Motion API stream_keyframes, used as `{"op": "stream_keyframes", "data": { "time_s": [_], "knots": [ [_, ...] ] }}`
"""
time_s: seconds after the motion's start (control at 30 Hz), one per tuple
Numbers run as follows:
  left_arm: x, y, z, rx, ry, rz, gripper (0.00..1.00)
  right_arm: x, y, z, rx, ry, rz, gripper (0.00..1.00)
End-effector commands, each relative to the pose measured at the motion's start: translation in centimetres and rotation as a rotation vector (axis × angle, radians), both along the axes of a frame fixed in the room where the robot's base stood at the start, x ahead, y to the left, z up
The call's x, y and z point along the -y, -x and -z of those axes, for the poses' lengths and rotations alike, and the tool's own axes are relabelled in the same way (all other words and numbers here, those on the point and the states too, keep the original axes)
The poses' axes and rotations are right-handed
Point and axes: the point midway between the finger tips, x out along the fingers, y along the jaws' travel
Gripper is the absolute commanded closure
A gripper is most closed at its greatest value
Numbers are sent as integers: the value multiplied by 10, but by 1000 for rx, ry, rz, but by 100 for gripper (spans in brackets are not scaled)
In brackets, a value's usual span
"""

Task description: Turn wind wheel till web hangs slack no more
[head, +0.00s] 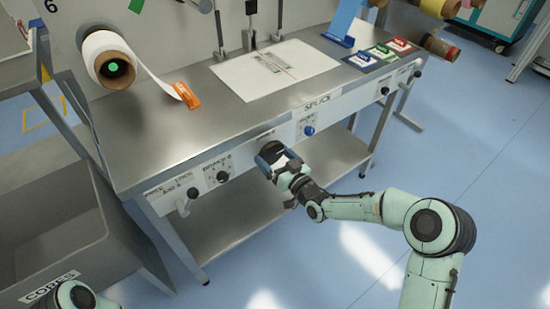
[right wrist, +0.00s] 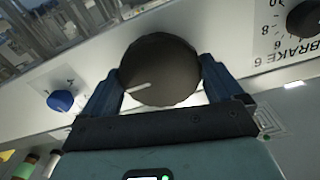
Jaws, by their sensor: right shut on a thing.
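My right gripper (head: 276,158) is shut on a round dark wheel (right wrist: 160,72) on the front panel of the bench. The blue fingers lie on both sides of its rim in the right wrist view, and a white pointer line shows on its face. In the head view the gripper partly hides the wheel. A white web (head: 150,75) runs from a roll with a brown core (head: 115,68) down to an orange clamp (head: 187,96) on the bench, with a slight curve. A blue web (head: 343,20) rises from a blue clamp at the back right. My left gripper is out of view.
The steel bench (head: 235,115) has a white splice plate (head: 275,66). A brake knob (head: 222,176) and a blue knob (head: 309,130) flank the wheel. A grey cores bin (head: 60,225) stands at left. The blue floor in front is clear.

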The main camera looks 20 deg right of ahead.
Motion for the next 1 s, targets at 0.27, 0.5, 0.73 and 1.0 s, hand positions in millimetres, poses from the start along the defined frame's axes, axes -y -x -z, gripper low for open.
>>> {"op": "stream_keyframes", "data": {
  "time_s": [0.27,0.5,0.73,1.0],
  "knots": [
    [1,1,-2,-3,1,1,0,0,1,0,-92,-246,0,37],
    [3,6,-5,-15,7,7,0,-1,1,0,-169,-458,1,37],
    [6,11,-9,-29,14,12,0,-1,1,0,-232,-633,1,37],
    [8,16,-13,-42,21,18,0,-2,1,-1,-281,-768,0,37]
  ]
}}
